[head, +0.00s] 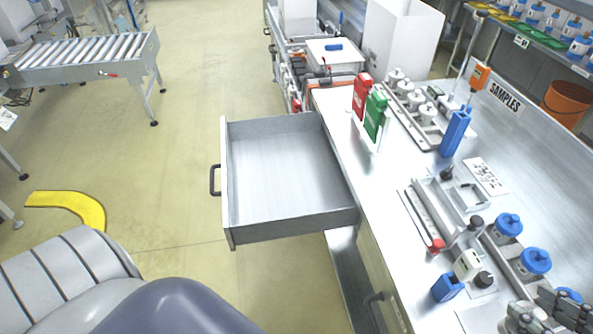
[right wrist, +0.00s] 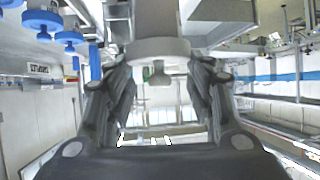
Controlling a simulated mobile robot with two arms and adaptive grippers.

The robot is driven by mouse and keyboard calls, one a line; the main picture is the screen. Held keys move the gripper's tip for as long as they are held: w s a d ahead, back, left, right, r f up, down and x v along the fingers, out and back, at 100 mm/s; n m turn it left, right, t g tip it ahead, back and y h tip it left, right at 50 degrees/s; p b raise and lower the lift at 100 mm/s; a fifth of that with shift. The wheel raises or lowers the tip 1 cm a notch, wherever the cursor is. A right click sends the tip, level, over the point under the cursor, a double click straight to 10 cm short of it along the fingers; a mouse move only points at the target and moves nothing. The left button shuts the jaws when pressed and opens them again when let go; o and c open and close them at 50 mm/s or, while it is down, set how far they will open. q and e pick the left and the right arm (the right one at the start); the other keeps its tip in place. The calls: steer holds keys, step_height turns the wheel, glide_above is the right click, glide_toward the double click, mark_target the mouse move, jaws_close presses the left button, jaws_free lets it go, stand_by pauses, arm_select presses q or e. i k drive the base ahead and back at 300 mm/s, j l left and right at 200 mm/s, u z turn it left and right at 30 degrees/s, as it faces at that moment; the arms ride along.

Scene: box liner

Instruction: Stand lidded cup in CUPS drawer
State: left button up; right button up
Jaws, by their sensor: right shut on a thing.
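An open drawer (head: 290,170) juts out to the left from under the workbench. Its inside is empty, and no label can be read on it. My right gripper (head: 548,312) is at the bottom right corner of the head view, over the bench. In the right wrist view its fingers (right wrist: 160,85) are closed around a pale grey-white lidded piece (right wrist: 158,48) with a small knob, which looks like the lidded cup. Most of it is hidden in the head view. My left gripper is not in view.
The drawer's front has a dark handle (head: 214,180). The space above the drawer is clear.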

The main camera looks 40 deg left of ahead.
mark_target(269, 179)
steer(key=j+z, duration=0.1)
steer(key=j, duration=1.1)
steer(key=j+z, duration=0.15)
steer(key=j, duration=1.4)
steer(key=i+j, duration=0.15)
steer(key=j+z, duration=0.05)
steer(key=j, duration=0.05)
